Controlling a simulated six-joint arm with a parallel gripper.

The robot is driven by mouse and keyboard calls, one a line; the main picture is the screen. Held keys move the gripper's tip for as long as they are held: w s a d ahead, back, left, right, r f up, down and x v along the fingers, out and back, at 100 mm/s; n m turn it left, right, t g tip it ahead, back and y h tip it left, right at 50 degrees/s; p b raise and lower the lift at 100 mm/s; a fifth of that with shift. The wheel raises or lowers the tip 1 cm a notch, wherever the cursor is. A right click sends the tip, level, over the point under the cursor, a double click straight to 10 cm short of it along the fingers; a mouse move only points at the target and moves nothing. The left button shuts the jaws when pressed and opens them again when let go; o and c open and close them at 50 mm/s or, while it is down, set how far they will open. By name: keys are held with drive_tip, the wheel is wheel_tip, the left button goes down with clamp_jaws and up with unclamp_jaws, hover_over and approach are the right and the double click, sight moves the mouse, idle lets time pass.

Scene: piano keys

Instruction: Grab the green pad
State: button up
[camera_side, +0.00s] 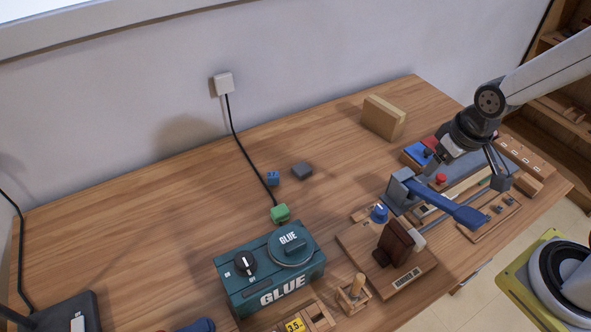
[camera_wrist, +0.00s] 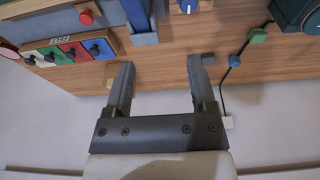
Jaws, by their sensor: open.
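A row of coloured pads with dark knobs lies at the left of the wrist view. In the side view the blue pad (camera_side: 417,153) and red pad (camera_side: 430,142) show beside my wrist; I cannot make out the green pad there. My gripper (camera_wrist: 160,64) is open and empty, its two grey fingers apart. The green pad is left of both fingers in the wrist view, apart from them.
A green piece (camera_side: 280,212) on a black cable is a separate thing. A teal GLUE box (camera_side: 270,268) stands in front. A blue-handled lever (camera_side: 440,203) and a wooden block (camera_side: 383,118) are near my gripper. The back middle of the table (camera_side: 330,140) is clear.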

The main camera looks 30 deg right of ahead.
idle(0.4)
drive_tip(key=shift+o, duration=1.3)
drive_tip(key=m+g+y, duration=0.2)
drive_tip(key=m+y, duration=1.2)
drive_tip(key=m, duration=0.4)
approach(285, 209)
drive_tip(key=x, duration=0.3)
drive_tip(key=shift+w+a, duration=0.1)
drive_tip(key=shift+a, duration=0.25)
drive_tip(key=shift+a+f+h, duration=0.15)
drive_tip(key=shift+a+f, duration=0.05)
drive_tip(key=shift+a, duration=0.4)
drive_tip(key=shift+a+f+h, duration=0.15)
drive_tip(key=shift+a+f, duration=0.1)
drive_tip(key=shift+a, duration=0.35)
